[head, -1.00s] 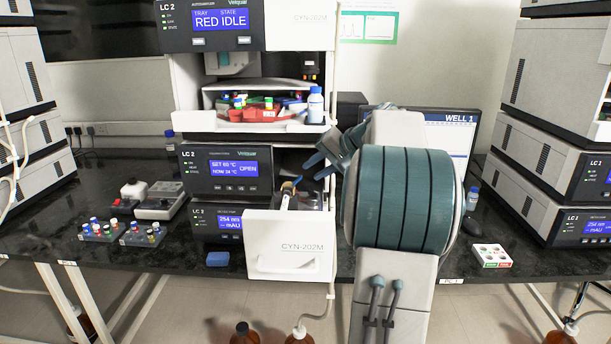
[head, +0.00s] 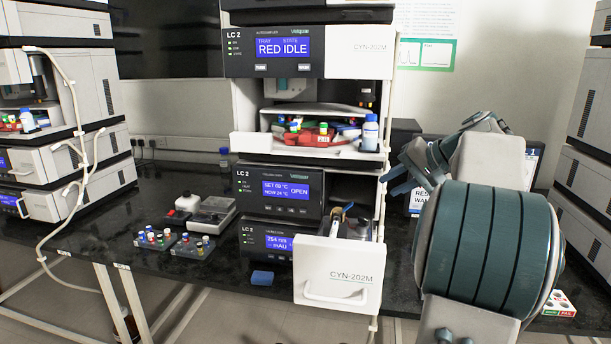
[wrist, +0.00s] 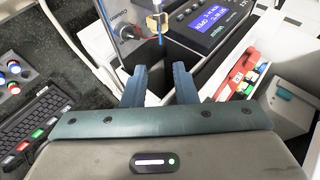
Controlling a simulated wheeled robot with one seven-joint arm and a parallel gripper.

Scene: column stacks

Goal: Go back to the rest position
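My gripper (head: 402,177) is raised in the head view, to the right of the LC 2 stack and in front of the wall side. In the wrist view its two blue-grey fingers (wrist: 160,84) stand apart with nothing between them. The open white drawer (head: 338,277), marked CYN-202M, juts out of the stack below and left of the gripper. A brass fitting with a blue tip (head: 347,208) shows in the drawer's opening. It also shows beyond the fingertips in the wrist view (wrist: 157,22), apart from them.
A shelf tray with red racks and vials (head: 305,136) and a blue-capped bottle (head: 370,132) sit above the drawer. Small vial racks (head: 155,239) and a blue block (head: 262,278) lie on the dark bench. Another instrument stack (head: 595,150) stands at the right.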

